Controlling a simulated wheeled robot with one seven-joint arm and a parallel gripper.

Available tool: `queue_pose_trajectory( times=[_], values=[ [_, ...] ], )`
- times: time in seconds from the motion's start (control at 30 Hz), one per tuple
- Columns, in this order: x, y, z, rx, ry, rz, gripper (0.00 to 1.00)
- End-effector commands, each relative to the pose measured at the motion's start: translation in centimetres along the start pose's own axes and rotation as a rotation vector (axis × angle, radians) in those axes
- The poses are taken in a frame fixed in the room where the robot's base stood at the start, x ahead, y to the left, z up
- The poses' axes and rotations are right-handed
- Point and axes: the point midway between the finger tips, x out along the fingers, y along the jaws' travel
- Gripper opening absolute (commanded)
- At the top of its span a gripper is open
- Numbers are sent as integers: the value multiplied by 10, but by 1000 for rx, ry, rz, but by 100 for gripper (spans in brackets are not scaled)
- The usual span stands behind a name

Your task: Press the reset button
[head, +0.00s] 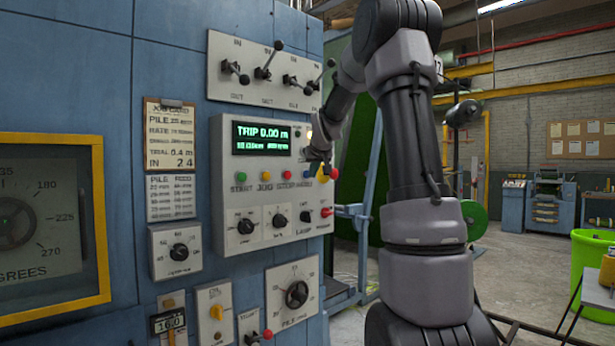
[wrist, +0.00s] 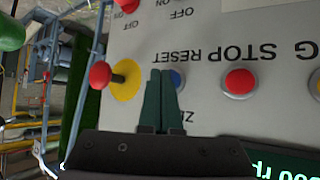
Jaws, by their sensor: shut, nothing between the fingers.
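The reset button (wrist: 178,79) is a small blue round button on the grey control panel (head: 228,142), beside the upside-down RESET label in the wrist view. My gripper (wrist: 161,74) is shut and empty. Its two dark green fingers lie together, and their tips overlap the left side of the blue button, hiding part of it. I cannot tell whether the tips touch the button or the panel.
A red stop button (wrist: 240,82) is on one side of the blue button. On the other side, a red knob (wrist: 101,75) stands out from a yellow disc (wrist: 125,80), close to my fingers. Levers (head: 265,68) project above the panel. A yellow-framed gauge (head: 104,215) is at left.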

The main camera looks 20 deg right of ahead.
Motion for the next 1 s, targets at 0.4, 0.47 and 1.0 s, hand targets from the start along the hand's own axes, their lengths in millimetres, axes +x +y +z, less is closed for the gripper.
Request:
queue_pose_trajectory(
  times=[0.4,0.47,1.0],
  values=[
    [3,-3,-3,0,0,-1,0],
    [4,-3,-3,0,0,-1,0],
    [7,-5,-5,0,0,0,0]
  ],
)
